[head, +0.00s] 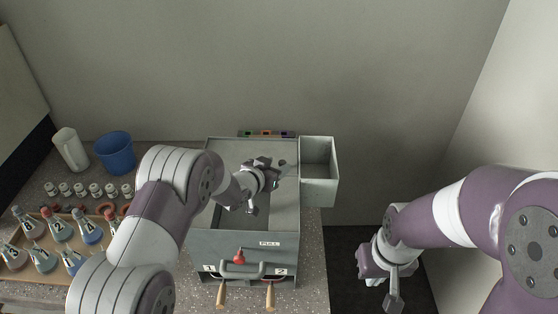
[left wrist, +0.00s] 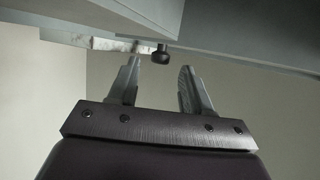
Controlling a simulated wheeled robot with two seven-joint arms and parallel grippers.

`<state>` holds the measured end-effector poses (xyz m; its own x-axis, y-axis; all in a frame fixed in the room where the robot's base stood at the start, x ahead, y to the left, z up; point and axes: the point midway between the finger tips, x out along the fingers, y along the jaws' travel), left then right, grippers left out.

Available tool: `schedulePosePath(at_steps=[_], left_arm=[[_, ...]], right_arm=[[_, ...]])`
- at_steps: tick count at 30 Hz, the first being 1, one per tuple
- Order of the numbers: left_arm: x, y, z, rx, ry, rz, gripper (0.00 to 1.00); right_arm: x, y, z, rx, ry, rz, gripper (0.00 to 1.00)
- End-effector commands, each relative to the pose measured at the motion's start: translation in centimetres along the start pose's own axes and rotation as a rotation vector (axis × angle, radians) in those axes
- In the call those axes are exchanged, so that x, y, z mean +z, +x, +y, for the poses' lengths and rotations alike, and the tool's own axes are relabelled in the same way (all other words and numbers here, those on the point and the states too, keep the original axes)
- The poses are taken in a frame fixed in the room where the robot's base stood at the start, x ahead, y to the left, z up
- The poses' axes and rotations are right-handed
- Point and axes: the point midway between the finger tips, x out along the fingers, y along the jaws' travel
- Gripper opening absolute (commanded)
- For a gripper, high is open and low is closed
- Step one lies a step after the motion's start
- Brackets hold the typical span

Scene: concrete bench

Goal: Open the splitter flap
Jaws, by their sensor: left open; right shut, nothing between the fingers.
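The splitter is a grey metal box (head: 225,215) on the bench, with an open top, a PULL label and a red knob (head: 239,256) on its front. My left gripper (head: 272,170) is over the box's open top, near its right side. In the left wrist view its two fingers (left wrist: 160,82) are open and apart. A small black knob (left wrist: 160,54) shows just beyond and between the fingertips, below a grey panel edge (left wrist: 230,45); I cannot tell whether it touches them. I cannot make out the flap clearly. My right gripper (head: 364,262) is shut and empty, right of the bench.
A grey open bin (head: 333,185) hangs at the box's right side. Two wooden handles (head: 270,296) stick out below the grey front handle (head: 262,270). Left are a wooden tray (head: 30,293) of flasks, small jars, a blue cup (head: 115,153) and a white jug (head: 70,149).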

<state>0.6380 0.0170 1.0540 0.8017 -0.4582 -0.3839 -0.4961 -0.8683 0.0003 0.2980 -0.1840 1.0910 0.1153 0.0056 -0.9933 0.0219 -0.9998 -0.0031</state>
Motion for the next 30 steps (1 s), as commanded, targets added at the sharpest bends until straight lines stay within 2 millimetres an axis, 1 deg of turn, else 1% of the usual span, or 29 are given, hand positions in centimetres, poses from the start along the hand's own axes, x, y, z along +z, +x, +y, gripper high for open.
schedulePosePath(at_steps=[1,3,6,15,17,18,19,20,26,30], left_arm=[[-0.1,0.8,0.1,0.001,0.000,-0.002,0.49],[-0.1,1.6,0.0,0.001,0.000,-0.001,0.49],[0.0,2.4,0.0,0.000,0.000,-0.001,0.49],[0.0,2.6,0.0,-0.001,-0.001,-0.001,0.49],[0.0,2.6,0.0,-0.001,0.000,-0.001,0.30],[0.0,2.6,0.0,-0.001,-0.001,-0.001,0.17],[0.0,2.6,0.0,-0.001,-0.001,-0.001,0.07],[0.0,2.6,0.0,-0.001,-0.001,-0.001,0.00],[-0.1,2.6,0.0,0.000,-0.002,-0.004,0.00],[-0.7,2.3,0.0,0.004,-0.012,-0.024,0.00]], right_arm=[[0.0,-0.4,0.0,0.000,0.000,0.000,0.00],[-0.1,-0.6,0.0,0.000,0.000,0.000,0.00],[-0.1,-0.6,0.0,0.000,0.000,0.000,0.00],[-0.1,-0.6,0.0,0.000,0.000,0.000,0.00],[-0.1,-0.6,0.0,0.000,0.000,0.000,0.00],[-0.1,-0.6,0.0,0.000,0.000,0.000,0.00],[-0.1,-0.6,0.0,0.000,0.000,0.000,0.00],[-0.1,-0.6,0.0,0.000,0.000,0.000,0.00],[-0.1,-0.7,0.0,0.000,0.000,0.000,0.00],[-0.2,-1.5,0.0,0.000,0.000,0.000,0.00]])
